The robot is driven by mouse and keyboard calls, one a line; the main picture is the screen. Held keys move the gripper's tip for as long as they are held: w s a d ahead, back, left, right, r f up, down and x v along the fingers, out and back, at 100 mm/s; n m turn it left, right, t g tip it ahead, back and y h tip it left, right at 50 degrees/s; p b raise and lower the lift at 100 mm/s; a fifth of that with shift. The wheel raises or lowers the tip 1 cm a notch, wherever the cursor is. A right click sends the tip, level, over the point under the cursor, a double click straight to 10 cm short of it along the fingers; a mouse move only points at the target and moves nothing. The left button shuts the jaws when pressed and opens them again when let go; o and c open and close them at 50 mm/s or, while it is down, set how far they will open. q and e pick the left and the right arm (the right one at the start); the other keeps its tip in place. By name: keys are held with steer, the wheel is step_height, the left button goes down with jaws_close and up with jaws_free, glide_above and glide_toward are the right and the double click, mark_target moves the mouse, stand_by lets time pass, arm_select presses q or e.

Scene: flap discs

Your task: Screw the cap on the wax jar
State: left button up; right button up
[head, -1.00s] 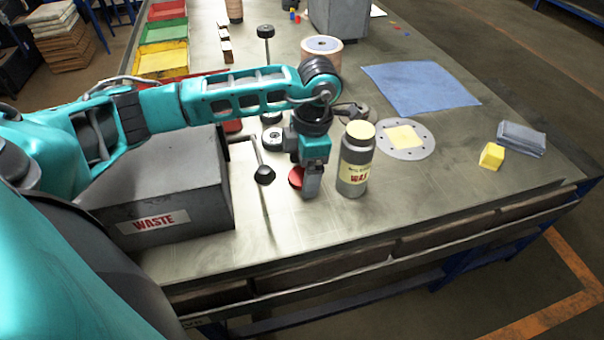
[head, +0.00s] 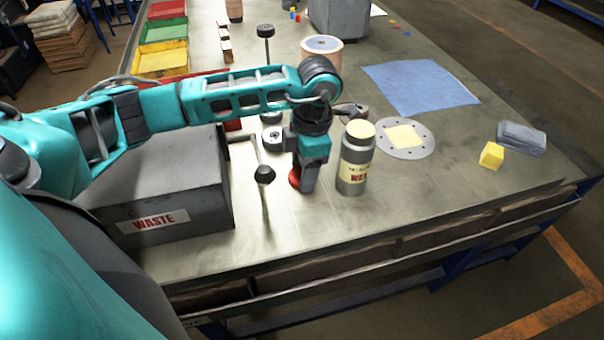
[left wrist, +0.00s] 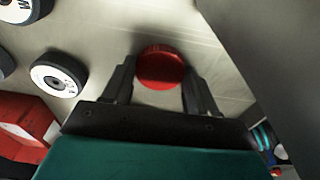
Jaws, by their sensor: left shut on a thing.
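The wax jar (head: 355,160) stands upright on the bench, a grey cylinder with a cream label and a pale open-looking top. The red cap (left wrist: 160,68) lies between my left gripper's fingers in the left wrist view; a red edge of it (head: 294,179) shows beside the gripper in the head view. My left gripper (head: 306,188) points down at the bench, to the left of the jar, and is shut on the cap. The gripper hides most of the cap in the head view. My right gripper is not in view.
A grey waste box (head: 160,190) stands left of the gripper. A thin post with a black knob (head: 265,175) stands between them. A round flange plate (head: 418,146) and blue cloth (head: 420,86) lie right of the jar. The bench front is clear.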

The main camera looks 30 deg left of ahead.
arm_select(q)
steer(key=shift+r, duration=0.15)
step_height(320, 180, up, 20)
steer(key=p, duration=0.1)
steer(key=shift+p, duration=0.4)
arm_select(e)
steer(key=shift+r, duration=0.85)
